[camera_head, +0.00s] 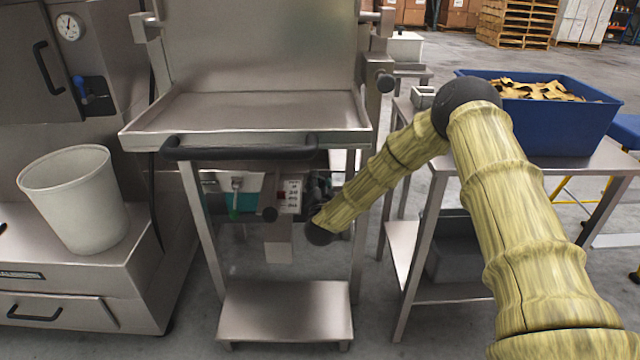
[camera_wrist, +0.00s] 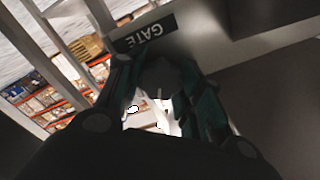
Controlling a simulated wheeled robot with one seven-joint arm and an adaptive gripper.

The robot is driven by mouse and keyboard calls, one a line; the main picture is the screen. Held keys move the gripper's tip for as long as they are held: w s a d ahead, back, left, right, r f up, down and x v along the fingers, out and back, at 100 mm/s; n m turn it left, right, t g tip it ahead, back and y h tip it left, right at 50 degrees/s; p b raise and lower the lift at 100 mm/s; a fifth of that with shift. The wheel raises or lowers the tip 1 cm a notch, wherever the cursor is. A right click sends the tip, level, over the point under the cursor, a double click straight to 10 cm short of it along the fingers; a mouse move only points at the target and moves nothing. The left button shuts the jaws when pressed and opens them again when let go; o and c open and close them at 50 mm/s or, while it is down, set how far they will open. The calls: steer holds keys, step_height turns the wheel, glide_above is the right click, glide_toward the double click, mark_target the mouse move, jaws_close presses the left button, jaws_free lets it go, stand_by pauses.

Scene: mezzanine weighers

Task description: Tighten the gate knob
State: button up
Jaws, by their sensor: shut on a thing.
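The gate knob (camera_wrist: 163,72) shows in the wrist view as a dark round shape just under a black label reading GATE (camera_wrist: 146,36). My gripper (camera_wrist: 160,88) has a dark finger on either side of it and is shut on it. In the head view, my gripper (camera_head: 318,188) is under the right side of the steel tray, at the box below the tray. There the gate knob is hidden behind my gripper and arm. How far the knob is turned cannot be seen.
The steel tray (camera_head: 245,136) with a black front bar (camera_head: 240,147) is directly above my gripper. Another black knob (camera_head: 269,214) is to its left. A steel table (camera_head: 575,158) with a blue bin (camera_head: 540,125) is on the right. A white bucket (camera_head: 78,200) stands at left.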

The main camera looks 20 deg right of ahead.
steer(key=m, duration=0.6)
steer(key=shift+d+m+b, duration=0.2)
steer(key=shift+m+b, duration=0.1)
steer(key=shift+b, duration=0.05)
stand_by(0.4)
steer(key=o, duration=1)
steer(key=shift+s+d, duration=0.1)
steer(key=shift+a, duration=0.25)
steer(key=shift+s, duration=0.1)
steer(key=v, duration=1.1)
steer(key=shift+s+a, duration=0.15)
steer(key=shift+s, duration=0.15)
